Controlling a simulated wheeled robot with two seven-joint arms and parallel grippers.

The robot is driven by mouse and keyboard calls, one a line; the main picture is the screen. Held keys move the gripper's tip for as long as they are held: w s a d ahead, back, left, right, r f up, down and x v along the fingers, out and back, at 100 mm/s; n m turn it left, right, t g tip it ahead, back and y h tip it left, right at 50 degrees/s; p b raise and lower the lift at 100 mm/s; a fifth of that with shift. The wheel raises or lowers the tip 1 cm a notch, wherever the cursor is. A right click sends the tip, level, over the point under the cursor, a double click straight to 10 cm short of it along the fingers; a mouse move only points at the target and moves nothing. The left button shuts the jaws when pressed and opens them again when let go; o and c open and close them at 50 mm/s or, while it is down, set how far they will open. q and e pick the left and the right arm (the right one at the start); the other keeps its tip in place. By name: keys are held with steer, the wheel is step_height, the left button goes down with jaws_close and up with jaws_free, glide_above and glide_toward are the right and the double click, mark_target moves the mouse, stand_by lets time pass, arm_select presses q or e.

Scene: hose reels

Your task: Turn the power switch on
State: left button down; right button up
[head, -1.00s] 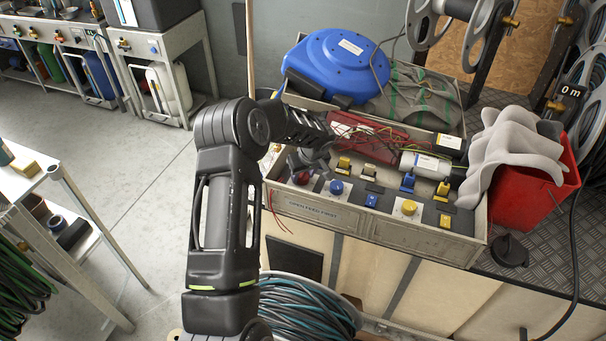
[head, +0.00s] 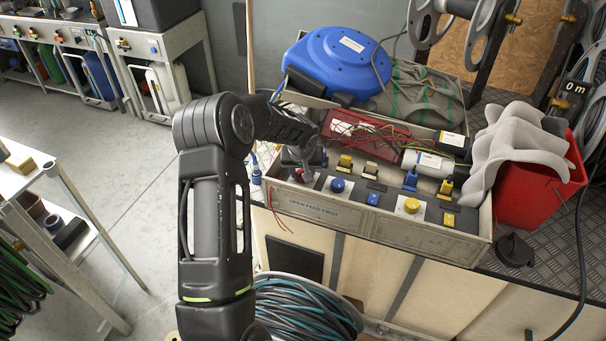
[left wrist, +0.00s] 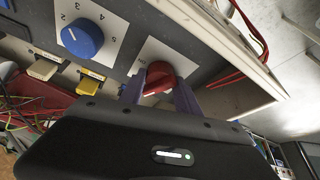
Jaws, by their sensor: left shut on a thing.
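A red rotary knob (left wrist: 158,78) sits on a white plate on the grey control panel (left wrist: 112,50), next to a blue dial in the left wrist view. My left gripper (left wrist: 161,92) is shut on the red knob, with one finger on each side of it. In the head view my left gripper (head: 303,165) is at the left end of the control box (head: 370,222) and hides most of the knob. My right gripper is not in view.
The panel also carries a blue dial (head: 338,186), a yellow dial (head: 411,205) and several blue and yellow switches. Behind them lie a red wired part (head: 362,135) and a white cylinder (head: 428,163). A red bin (head: 540,192) stands at the right.

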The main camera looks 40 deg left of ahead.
arm_select(q)
steer(key=m, duration=0.1)
steer(key=m+h, duration=0.1)
steer(key=m+p, duration=0.1)
steer(key=shift+w+a+r+m+t, duration=0.1)
steer(key=shift+r+m+t, duration=0.2)
steer(key=shift+m, duration=0.1)
steer(key=m, duration=0.1)
steer(key=m+h, duration=0.1)
steer(key=shift+a+f+m, duration=0.1)
steer(key=shift+f+m, duration=0.05)
steer(key=shift+m, duration=0.15)
steer(key=m+h, duration=0.1)
steer(key=m, duration=0.1)
steer(key=shift+f+m+h, duration=0.1)
steer(key=shift+m+h, duration=0.2)
steer(key=shift+m, duration=0.1)
steer(key=shift+a+m+h+b, duration=0.1)
steer(key=shift+m+h+b, duration=0.5)
steer(key=shift+m+b, duration=1)
steer(key=shift+m+p, duration=0.3)
steer(key=shift+p, duration=0.05)
steer(key=c, duration=0.9)
jaws_free()
